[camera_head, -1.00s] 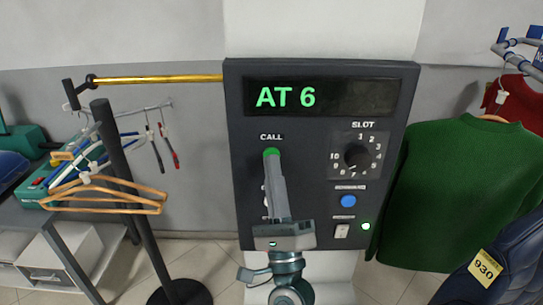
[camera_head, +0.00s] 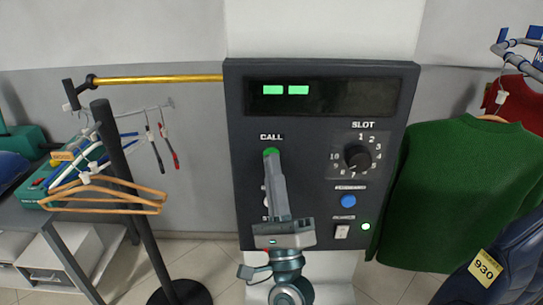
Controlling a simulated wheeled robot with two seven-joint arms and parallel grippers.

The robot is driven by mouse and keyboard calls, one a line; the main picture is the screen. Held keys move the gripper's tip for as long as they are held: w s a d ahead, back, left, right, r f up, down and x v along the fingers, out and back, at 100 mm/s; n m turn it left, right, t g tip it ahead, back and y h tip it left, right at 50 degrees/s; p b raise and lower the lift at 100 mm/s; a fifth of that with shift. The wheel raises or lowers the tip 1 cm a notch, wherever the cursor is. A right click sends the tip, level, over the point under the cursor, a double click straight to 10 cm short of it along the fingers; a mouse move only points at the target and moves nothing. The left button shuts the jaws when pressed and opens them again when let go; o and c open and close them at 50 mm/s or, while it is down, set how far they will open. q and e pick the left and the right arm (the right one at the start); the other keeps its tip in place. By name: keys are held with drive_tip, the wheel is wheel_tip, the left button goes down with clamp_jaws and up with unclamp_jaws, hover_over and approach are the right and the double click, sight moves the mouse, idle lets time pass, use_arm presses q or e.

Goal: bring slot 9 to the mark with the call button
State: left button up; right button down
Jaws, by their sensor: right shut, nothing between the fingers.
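The dark control panel (camera_head: 312,130) faces me. Its display (camera_head: 330,96) shows two green bars and no readable text. The green call button (camera_head: 270,151) sits under the CALL label. My right gripper (camera_head: 271,158) is shut and empty, its tip at the call button's lower edge and seemingly touching it. The slot dial (camera_head: 358,157) has numbers around it; its pointer is at the lower left, too small to read surely. A blue button (camera_head: 348,201) and a white switch (camera_head: 341,231) with a lit green lamp (camera_head: 366,226) are below. My right gripper hides controls under CALL. My left gripper is not in view.
A brass rail (camera_head: 155,79) and a dark stand (camera_head: 130,180) with wooden hangers (camera_head: 110,205) are at left. A green sweater (camera_head: 450,190) and a navy garment tagged 930 (camera_head: 485,268) hang at right, close to the panel.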

drive_tip(key=shift+s, duration=0.8)
drive_tip(key=shift+s+p, duration=0.45)
drive_tip(key=shift+s, duration=2.1)
